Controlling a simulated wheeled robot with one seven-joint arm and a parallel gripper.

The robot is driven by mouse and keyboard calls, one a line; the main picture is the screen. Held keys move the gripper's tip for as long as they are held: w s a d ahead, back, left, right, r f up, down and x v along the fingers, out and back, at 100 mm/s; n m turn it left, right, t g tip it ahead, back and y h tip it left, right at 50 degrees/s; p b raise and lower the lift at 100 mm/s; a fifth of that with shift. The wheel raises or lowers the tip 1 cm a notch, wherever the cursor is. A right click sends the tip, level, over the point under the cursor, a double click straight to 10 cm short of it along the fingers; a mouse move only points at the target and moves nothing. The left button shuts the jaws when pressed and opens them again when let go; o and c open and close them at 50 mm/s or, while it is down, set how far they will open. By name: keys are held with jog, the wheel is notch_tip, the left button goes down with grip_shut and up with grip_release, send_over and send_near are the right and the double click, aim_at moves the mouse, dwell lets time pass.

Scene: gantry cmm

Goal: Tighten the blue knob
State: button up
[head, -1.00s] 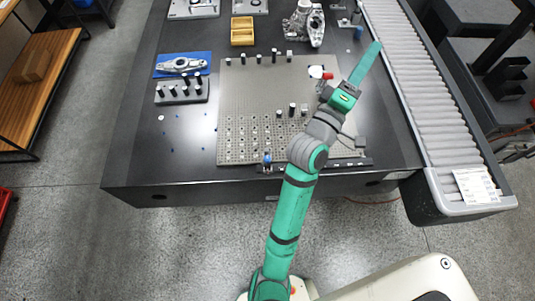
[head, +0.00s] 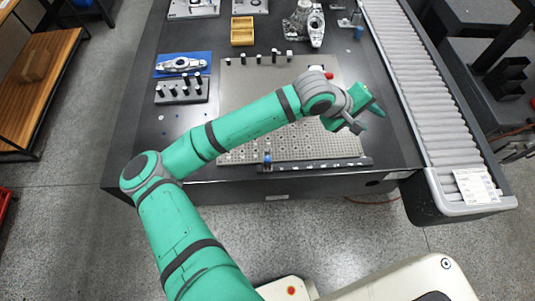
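The small blue knob (head: 267,159) stands on a dark rail at the front edge of the perforated grey plate (head: 240,150). My arm crosses above the plate from the lower left. My gripper (head: 362,113) is over the right side of the plate, well to the right of the knob and farther back, apart from it. The gripper is seen at a slant and its fingertips are small, so whether it is open or shut is unclear. My arm hides the middle of the plate and the short posts there.
Several dark posts (head: 257,59) stand along the plate's back. A red part (head: 328,75) shows just behind my wrist. To the left are a post block (head: 182,91), a metal part on a blue mat (head: 181,64) and a yellow tray (head: 242,32). A roller conveyor (head: 425,90) runs at right.

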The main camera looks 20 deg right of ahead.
jog(key=w+a+f+n+y, duration=0.1)
jog(key=w+a+f+y, duration=0.15)
jog(key=a, duration=0.35)
jog(key=w+a+f+n+y, duration=0.1)
jog(key=a+f+y, duration=0.2)
jog(key=a+f, duration=0.15)
jog(key=n+y, duration=0.4)
jog(key=y, duration=0.1)
send_near(268, 158)
jog(key=shift+t+h, duration=0.25)
jog(key=shift+t, duration=0.05)
jog(key=f, duration=0.7)
jog(key=shift+s+a+f, duration=0.2)
jog(key=shift+a+f, duration=0.1)
jog(key=shift+f, duration=0.05)
jog(key=shift+c, duration=0.4)
grip_shut()
